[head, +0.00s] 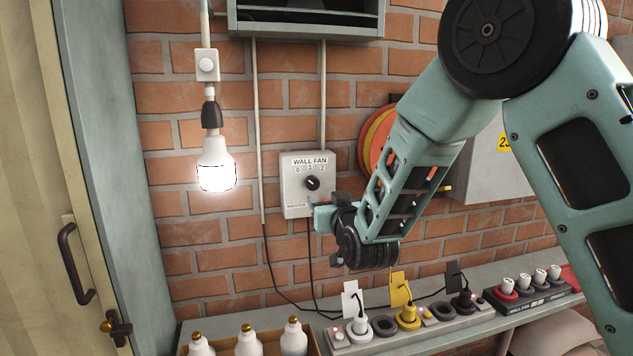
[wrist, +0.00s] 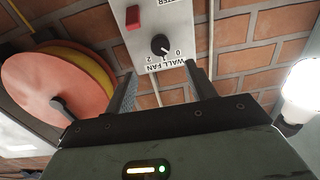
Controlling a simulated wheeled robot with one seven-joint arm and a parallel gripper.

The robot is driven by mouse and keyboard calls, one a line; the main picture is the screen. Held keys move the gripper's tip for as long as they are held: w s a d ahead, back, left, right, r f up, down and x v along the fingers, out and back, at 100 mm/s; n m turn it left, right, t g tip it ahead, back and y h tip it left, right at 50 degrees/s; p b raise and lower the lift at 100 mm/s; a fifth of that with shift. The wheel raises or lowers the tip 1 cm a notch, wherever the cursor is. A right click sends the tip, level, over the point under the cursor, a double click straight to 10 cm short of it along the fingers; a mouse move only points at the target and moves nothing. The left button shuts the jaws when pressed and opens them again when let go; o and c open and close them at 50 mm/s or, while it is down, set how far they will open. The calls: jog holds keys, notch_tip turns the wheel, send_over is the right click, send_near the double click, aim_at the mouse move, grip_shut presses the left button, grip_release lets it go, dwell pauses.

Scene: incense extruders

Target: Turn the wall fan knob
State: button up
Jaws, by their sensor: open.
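The wall fan control box (head: 291,203) is a pale panel on the brick wall, labelled WALL FAN, with positions 0, 1 and 2. Its round black knob (head: 312,183) sits below the numbers; I cannot tell its exact setting. In the wrist view the box appears upside down, with the knob (wrist: 160,45) ahead of the fingers and a red switch (wrist: 133,18) beyond it. My gripper (head: 325,213) is by the box's lower right, below the knob in the head view. Its fingers (wrist: 160,80) are open, empty and apart from the knob.
A lit bulb (head: 216,172) hangs left of the box. A red-orange reel (head: 377,145) is on the wall at right, partly behind my arm. A power strip (head: 380,330) with plugs and several bottles (head: 248,343) stand below. Cables (head: 311,260) run down the wall.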

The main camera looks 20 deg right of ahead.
aim_at(314, 185)
jog(key=w+p, duration=0.3)
jog(key=w, duration=0.7)
jog(key=shift+a+p, duration=0.15)
jog(key=shift+p, duration=0.15)
jog(key=c, duration=1)
